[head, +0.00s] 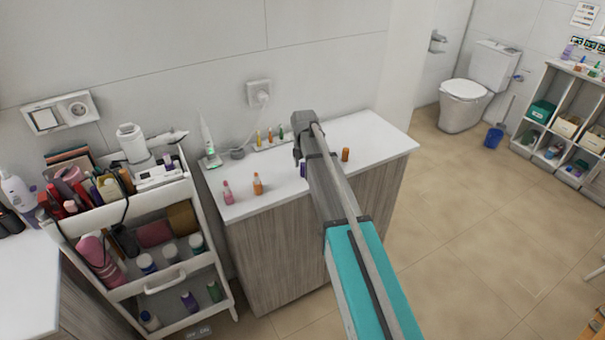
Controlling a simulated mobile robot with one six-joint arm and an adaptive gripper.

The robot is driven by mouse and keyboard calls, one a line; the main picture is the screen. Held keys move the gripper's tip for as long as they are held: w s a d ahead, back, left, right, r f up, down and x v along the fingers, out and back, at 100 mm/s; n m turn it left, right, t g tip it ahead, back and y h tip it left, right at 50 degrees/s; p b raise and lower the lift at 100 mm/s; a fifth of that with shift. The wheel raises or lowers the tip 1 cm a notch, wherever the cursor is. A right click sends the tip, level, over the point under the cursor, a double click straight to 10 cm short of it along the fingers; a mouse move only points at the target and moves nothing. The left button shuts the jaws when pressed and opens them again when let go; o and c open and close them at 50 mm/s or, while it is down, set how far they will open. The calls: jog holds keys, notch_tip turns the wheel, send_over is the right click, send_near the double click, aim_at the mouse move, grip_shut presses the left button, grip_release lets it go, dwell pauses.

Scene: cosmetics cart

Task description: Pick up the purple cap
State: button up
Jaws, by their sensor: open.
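A small purple item (304,168), which looks like the purple cap, stands on the white top of the wood-fronted cabinet (275,202). My arm hides part of it, so its full shape cannot be made out. My gripper (299,154) is above the cabinet top, close to the purple item in the picture. It is open, and nothing shows held in it. The fingers are small and partly hidden, and I cannot tell whether they touch the item.
A pink bottle (228,192) and an orange bottle (257,184) stand left of my gripper. An orange cap (345,154) stands right of it. Several small items stand in a rack (271,143) behind. A loaded white cart (205,195) is left. The cabinet top's right end is clear.

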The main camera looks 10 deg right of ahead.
dwell(0.6)
jog(key=c, duration=0.8)
